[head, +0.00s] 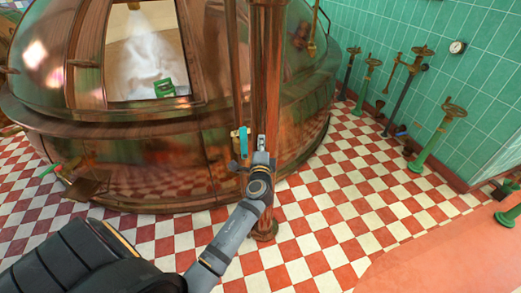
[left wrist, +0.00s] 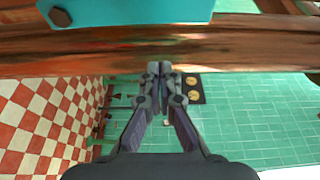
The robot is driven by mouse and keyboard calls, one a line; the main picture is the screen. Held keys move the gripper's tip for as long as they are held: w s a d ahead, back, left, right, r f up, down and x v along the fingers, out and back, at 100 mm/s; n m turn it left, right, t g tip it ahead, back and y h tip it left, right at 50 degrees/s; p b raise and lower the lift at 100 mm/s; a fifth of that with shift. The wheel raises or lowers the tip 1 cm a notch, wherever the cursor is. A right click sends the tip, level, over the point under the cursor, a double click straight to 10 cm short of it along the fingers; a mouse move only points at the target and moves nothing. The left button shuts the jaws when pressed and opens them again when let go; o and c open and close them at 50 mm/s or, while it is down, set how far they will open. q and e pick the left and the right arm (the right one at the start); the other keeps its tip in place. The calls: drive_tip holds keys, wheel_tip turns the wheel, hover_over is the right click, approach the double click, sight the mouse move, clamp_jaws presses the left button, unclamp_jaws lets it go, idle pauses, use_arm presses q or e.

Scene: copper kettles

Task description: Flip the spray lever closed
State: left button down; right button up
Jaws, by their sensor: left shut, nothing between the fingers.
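The teal spray lever (head: 243,141) stands upright on the left side of the copper pipe (head: 267,68), in front of the big kettle. My left gripper (head: 261,143) is just right of the lever, at the pipe, with its fingers together and empty. In the left wrist view the lever (left wrist: 140,12) fills the top edge as a wide teal bar with a dark bolt at its left end. The pipe (left wrist: 120,50) crosses below it, and the shut fingertips (left wrist: 159,68) overlap the pipe's lower edge in the picture. I cannot tell whether they touch. My right gripper is not in view.
The round copper kettle (head: 150,165) takes up the left and middle, with a green object (head: 164,88) in its opening. Several valve stands (head: 432,138) line the green tiled wall (head: 480,85). The checkered floor (head: 335,215) right of the pipe is clear.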

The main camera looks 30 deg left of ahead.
sight(244, 144)
use_arm(q)
drive_tip(key=a, duration=0.1)
drive_tip(key=s+a+p, duration=0.1)
drive_tip(key=a, duration=0.1)
drive_tip(key=shift+s+a, duration=0.2)
drive_tip(key=shift+s, duration=0.1)
